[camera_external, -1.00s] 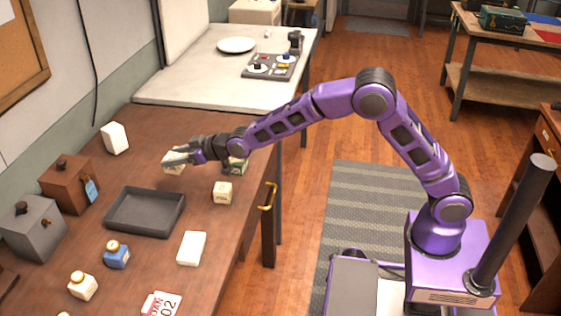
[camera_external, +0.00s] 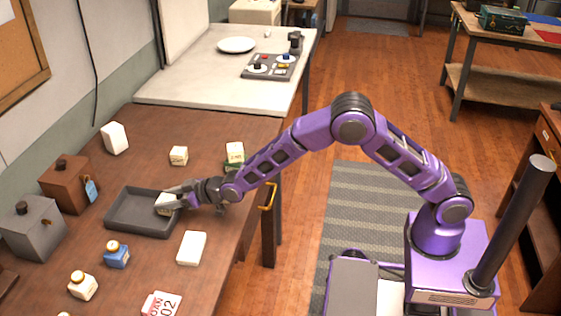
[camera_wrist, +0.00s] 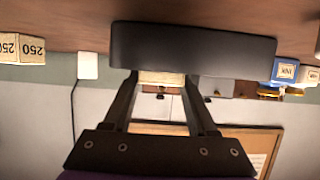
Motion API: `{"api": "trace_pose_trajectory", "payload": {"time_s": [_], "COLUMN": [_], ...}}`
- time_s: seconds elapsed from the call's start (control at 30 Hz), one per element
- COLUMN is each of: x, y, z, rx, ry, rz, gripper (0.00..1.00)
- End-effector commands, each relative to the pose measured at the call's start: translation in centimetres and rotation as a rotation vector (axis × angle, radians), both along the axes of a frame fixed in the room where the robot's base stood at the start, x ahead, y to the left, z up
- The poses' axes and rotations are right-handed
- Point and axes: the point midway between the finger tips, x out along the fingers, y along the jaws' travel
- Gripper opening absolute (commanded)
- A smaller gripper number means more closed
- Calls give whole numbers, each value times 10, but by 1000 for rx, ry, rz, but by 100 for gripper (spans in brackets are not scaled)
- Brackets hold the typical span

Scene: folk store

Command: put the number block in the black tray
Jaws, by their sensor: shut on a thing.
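The black tray (camera_external: 130,222) lies on the brown table; its dark wall (camera_wrist: 190,45) spans the wrist view. My gripper (camera_external: 177,196) is shut on a small cream block (camera_external: 165,204), at the tray's right part. I cannot tell whether the block touches the tray floor. In the wrist view the held block (camera_wrist: 160,78) shows between the fingers, with no readable number. Another cream block (camera_external: 179,155) stands on the table beyond the tray; it seems to be the block marked 250 (camera_wrist: 24,48) in the wrist view.
A white block (camera_external: 192,248) lies right of the tray, and a blue ink bottle (camera_external: 117,254) stands in front. A brown box (camera_external: 68,185) and a grey box (camera_external: 34,229) stand left. A green-and-cream block (camera_external: 235,154) stands behind my arm. The tray's left part is clear.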

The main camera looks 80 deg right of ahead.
Motion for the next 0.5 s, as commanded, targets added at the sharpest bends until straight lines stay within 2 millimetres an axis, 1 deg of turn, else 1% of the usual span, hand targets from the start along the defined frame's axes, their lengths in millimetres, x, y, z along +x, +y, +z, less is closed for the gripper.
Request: {"api": "trace_pose_trajectory", "payload": {"time_s": [0.23,0.37,0.4,0.47,0.5], "x": [0,0,0,0,0], "y": [0,0,0,0,0], "z": [-1,-5,-5,-4,-4], "rx": [0,0,0,0,0], "ry": [-3,-3,-2,-2,-2], "rz": [0,0,0,0,0], "gripper": [3,3,60,70,70]}}
